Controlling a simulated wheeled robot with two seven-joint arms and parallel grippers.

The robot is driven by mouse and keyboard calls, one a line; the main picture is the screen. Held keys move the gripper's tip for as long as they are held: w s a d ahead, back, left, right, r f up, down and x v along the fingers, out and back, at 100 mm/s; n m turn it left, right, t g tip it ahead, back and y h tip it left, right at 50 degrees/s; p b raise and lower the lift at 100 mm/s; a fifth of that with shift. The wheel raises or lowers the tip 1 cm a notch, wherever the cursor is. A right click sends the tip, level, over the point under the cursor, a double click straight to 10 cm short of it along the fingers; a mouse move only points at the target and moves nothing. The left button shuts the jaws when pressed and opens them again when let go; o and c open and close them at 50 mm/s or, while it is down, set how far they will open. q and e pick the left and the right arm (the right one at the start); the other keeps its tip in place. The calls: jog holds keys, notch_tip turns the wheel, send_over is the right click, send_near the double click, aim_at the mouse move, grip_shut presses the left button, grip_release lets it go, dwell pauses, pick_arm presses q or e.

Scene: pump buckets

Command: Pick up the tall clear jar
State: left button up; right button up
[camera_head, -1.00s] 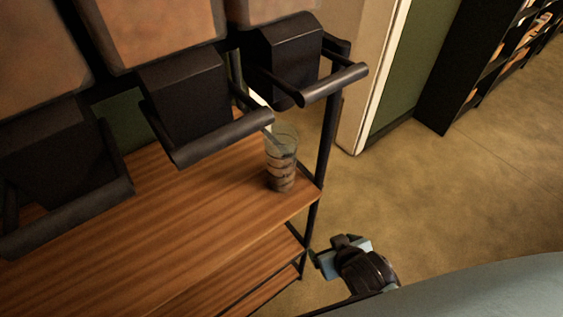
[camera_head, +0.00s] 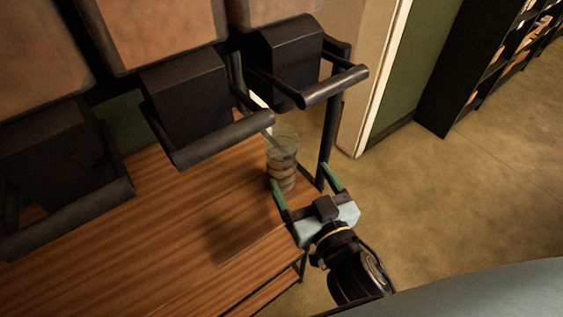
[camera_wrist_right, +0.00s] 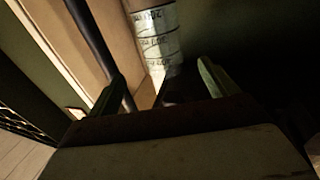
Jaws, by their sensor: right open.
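The tall clear jar (camera_head: 283,153) stands upright on the wooden shelf near its right end, under the dispensers. It has dark rings or markings around it. In the right wrist view the jar (camera_wrist_right: 157,40) shows printed bands and sits beyond the fingers, roughly between them. My right gripper (camera_head: 302,174) is open, with its green fingers pointing toward the jar's lower part. In the right wrist view the gripper (camera_wrist_right: 160,82) has nothing between its fingertips. Whether a finger touches the jar is not clear. My left gripper does not show.
Black dispensers with bar handles (camera_head: 222,138) overhang the wooden shelf (camera_head: 170,215). A dark post (camera_head: 328,135) stands just right of the jar. The shelf's left and middle are clear. Open floor (camera_head: 450,200) lies to the right, with a black bookcase (camera_head: 470,70) at the back.

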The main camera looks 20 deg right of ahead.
aim_at(289, 158)
jog(key=w, duration=0.4)
jog(key=w+p, duration=0.1)
jog(key=w, duration=0.1)
jog(key=shift+w+a, duration=0.3)
jog(key=shift+w+a+r+p, duration=0.1)
jog(key=shift+w+a+p, duration=0.1)
jog(key=shift+w, duration=1.1)
jog(key=shift+w+a+r+p, duration=0.1)
jog(key=shift+w+a, duration=0.1)
jog(key=shift+w, duration=1.05)
jog(key=shift+c, duration=0.4)
jog(key=c, duration=1.6)
